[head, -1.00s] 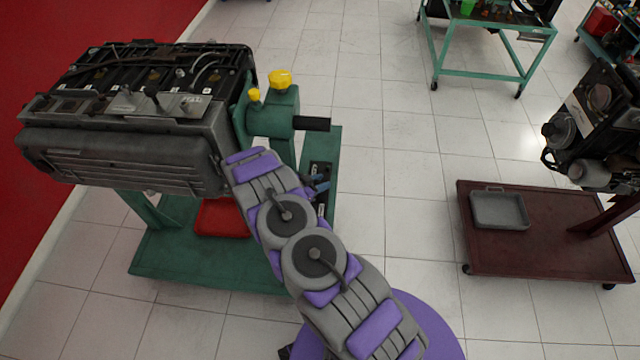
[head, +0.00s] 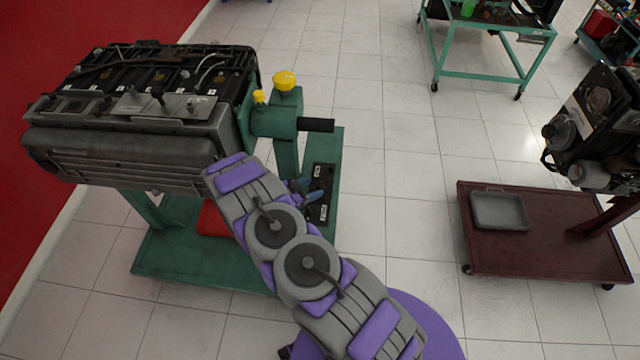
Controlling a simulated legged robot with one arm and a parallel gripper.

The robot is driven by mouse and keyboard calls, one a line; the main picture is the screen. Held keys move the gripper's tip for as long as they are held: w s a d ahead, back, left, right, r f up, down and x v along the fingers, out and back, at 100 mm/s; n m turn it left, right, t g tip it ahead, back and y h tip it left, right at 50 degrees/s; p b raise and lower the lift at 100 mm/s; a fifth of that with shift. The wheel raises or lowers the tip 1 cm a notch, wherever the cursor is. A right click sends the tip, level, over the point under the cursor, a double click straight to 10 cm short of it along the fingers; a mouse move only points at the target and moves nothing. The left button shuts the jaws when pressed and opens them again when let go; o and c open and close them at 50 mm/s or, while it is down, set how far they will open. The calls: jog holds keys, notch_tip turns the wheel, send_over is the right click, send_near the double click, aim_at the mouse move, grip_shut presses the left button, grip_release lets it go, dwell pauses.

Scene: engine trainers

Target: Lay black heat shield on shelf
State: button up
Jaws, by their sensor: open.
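A dark grey, ribbed cover (head: 115,158), which looks like the heat shield, lies along the near side of the engine (head: 150,85). My arm reaches up to the cover's right end, and its last visible link overlaps that end in the picture. My gripper is hidden beyond this link, so its jaws and any contact with the cover do not show. The low green base (head: 165,255) of the engine stand looks like a shelf below the engine. I cannot tell whether it is the task's shelf.
A red tray (head: 212,222) sits on the green base, partly behind my arm. Blue-handled tools (head: 312,192) lie on the stand's right side. A maroon cart (head: 550,255) with a grey tray (head: 498,211) stands at the right. Tiled floor between them is clear.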

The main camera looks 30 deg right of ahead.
jog(key=v, duration=0.5)
jog(key=shift+a+r+p, duration=0.1)
jog(key=shift+a+p, duration=0.25)
jog(key=shift+a, duration=0.1)
jog(key=shift+s+a+r, duration=0.15)
jog(key=shift+a+r, duration=0.1)
jog(key=shift+r, duration=0.1)
jog(key=shift+a, duration=0.1)
